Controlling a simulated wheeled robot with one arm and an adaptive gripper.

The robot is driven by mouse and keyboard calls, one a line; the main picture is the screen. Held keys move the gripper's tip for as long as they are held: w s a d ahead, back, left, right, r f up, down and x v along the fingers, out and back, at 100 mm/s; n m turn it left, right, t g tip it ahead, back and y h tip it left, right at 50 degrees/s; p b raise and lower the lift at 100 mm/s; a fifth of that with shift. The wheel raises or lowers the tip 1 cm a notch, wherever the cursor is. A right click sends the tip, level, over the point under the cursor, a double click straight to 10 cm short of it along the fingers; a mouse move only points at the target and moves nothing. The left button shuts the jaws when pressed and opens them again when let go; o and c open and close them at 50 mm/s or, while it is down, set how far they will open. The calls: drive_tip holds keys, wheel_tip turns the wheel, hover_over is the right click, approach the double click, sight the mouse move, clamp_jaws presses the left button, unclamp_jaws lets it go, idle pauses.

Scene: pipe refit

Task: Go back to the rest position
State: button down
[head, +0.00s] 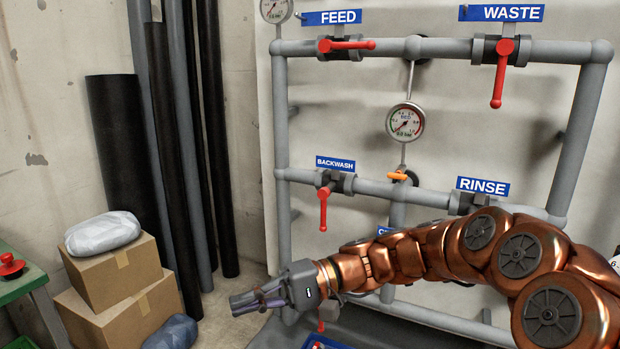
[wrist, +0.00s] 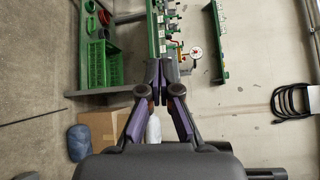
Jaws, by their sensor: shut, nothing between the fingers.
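My gripper (head: 257,299) is at the end of my copper arm, low in the middle of the head view, pointing left. It is shut and empty. In the wrist view my gripper (wrist: 161,92) shows its two purple-sided fingers meeting at the tips, with nothing between them. The gripper is in front of the lower part of the pipe rig (head: 282,130) and apart from the boxes at left. My arm hides part of the rig's lower pipes and a blue label.
The rig carries red-handled valves: FEED (head: 345,45), WASTE (head: 499,72) and BACKWASH (head: 324,200). A gauge (head: 405,122) hangs mid-rig. Cardboard boxes (head: 115,270) with a grey bag (head: 103,233) stand left. A green workbench (head: 22,290) is at far left. Dark pipes (head: 128,150) lean on the wall.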

drive_tip(key=s+d+r+h+p, duration=0.3)
drive_tip(key=s+h+p, duration=0.15)
drive_tip(key=s, duration=0.35)
drive_tip(key=s+d+r+t+h+p, duration=0.1)
drive_tip(key=s+d+h+p, duration=0.2)
drive_tip(key=s+d+p, duration=0.2)
drive_tip(key=s+d+r+m+t+h+p, duration=0.1)
drive_tip(key=s+d+h+p, duration=0.3)
drive_tip(key=d, duration=0.8)
drive_tip(key=s+d+r+m+t+h+p, duration=0.1)
drive_tip(key=s+d+r+t+h+p, duration=0.1)
drive_tip(key=s+d+h+p, duration=0.2)
drive_tip(key=s+d+p, duration=0.2)
drive_tip(key=d, duration=0.2)
drive_tip(key=shift+d+r+p, duration=0.3)
drive_tip(key=shift+p, duration=0.1)
drive_tip(key=shift+s, duration=0.1)
